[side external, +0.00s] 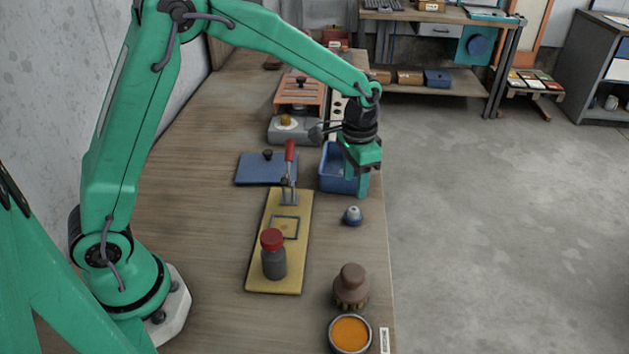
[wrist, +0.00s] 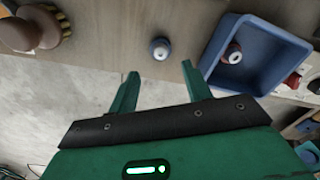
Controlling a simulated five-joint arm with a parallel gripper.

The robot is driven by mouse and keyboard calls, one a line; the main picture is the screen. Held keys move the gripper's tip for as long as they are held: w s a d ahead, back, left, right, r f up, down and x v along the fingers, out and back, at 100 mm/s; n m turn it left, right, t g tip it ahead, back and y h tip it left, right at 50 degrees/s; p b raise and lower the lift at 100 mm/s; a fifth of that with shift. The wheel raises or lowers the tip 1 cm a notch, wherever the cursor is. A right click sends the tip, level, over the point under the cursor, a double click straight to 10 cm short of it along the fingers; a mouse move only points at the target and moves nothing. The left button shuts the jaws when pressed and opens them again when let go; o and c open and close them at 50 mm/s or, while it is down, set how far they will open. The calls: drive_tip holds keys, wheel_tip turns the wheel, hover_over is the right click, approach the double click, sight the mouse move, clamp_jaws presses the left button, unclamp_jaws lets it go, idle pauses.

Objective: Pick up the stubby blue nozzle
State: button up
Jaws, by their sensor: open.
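The stubby blue nozzle (side external: 353,216), with a pale grey top and a blue base, stands upright on the wooden bench near its right edge. In the wrist view the nozzle (wrist: 159,48) shows just beyond the gap between the fingertips. My gripper (side external: 357,187) is open and empty, above and a little behind the nozzle in the side view. In the wrist view my gripper (wrist: 160,69) has its two green fingers apart, with nothing between them.
A blue bin (wrist: 258,24) stands close beside the gripper, holding a white-topped piece (wrist: 233,54). A yellow board (side external: 258,268) carries a red-capped jar (side external: 274,257) and a red-handled clamp (side external: 290,160). A brown-topped brush (side external: 351,285) and orange bowl (side external: 350,334) stand in front.

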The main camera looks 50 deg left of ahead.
sight(354, 209)
drive_tip(key=shift+w+d+f, duration=0.1)
drive_tip(key=shift+f, duration=0.2)
drive_tip(key=shift+f, duration=1.25)
drive_tip(key=shift+w+f, duration=0.15)
drive_tip(key=shift+f, duration=2.45)
clamp_jaws()
